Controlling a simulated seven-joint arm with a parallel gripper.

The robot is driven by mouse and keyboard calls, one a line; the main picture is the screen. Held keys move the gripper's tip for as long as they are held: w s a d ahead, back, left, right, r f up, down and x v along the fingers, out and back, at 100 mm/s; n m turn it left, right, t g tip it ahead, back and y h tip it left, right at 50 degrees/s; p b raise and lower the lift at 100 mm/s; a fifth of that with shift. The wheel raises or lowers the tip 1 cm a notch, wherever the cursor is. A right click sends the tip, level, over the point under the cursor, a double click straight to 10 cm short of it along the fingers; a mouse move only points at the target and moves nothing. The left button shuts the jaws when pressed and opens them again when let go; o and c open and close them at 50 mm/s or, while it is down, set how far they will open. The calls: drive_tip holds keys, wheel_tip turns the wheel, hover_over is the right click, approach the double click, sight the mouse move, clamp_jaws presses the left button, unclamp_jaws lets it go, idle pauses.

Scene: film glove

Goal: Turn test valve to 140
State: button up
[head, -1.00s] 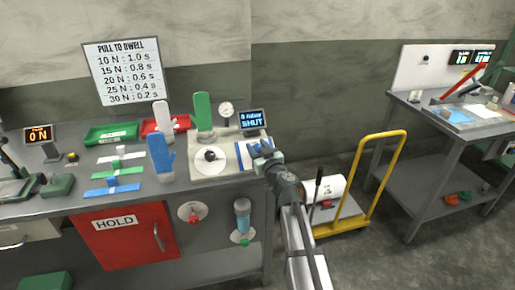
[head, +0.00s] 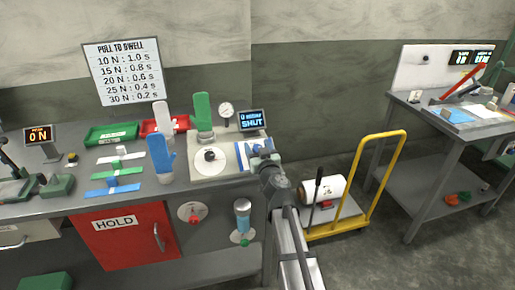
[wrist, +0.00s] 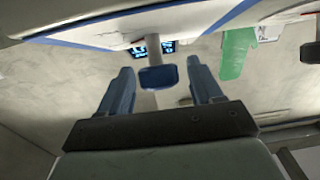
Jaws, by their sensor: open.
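The test valve's panel is a pale plate with a blue border (head: 241,156) at the right end of the bench. The display (head: 252,120) behind it reads "SHUT", with a 0 reading above. The display also shows in the wrist view (wrist: 155,47). My gripper (head: 260,150) is at the panel and covers part of it in the head view. In the wrist view my gripper (wrist: 158,92) is open, one finger on each side of a blue handle (wrist: 158,77) on a pale stem. Gaps show on both sides of the handle. The valve's angle cannot be read.
A yellow trolley (head: 366,187) stands right of the bench. A red valve (head: 193,217) is on the cabinet front.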

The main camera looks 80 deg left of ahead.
drive_tip(key=shift+d, duration=0.1)
drive_tip(key=d, duration=1.3)
drive_tip(key=shift+w+d+f, duration=0.2)
drive_tip(key=shift+d+f, duration=0.1)
drive_tip(key=shift+d, duration=0.05)
drive_tip(key=a, duration=1.4)
drive_tip(key=shift+s+r, duration=0.2)
drive_tip(key=shift+r, duration=0.05)
drive_tip(key=shift+d, duration=0.1)
drive_tip(key=shift+c, duration=0.2)
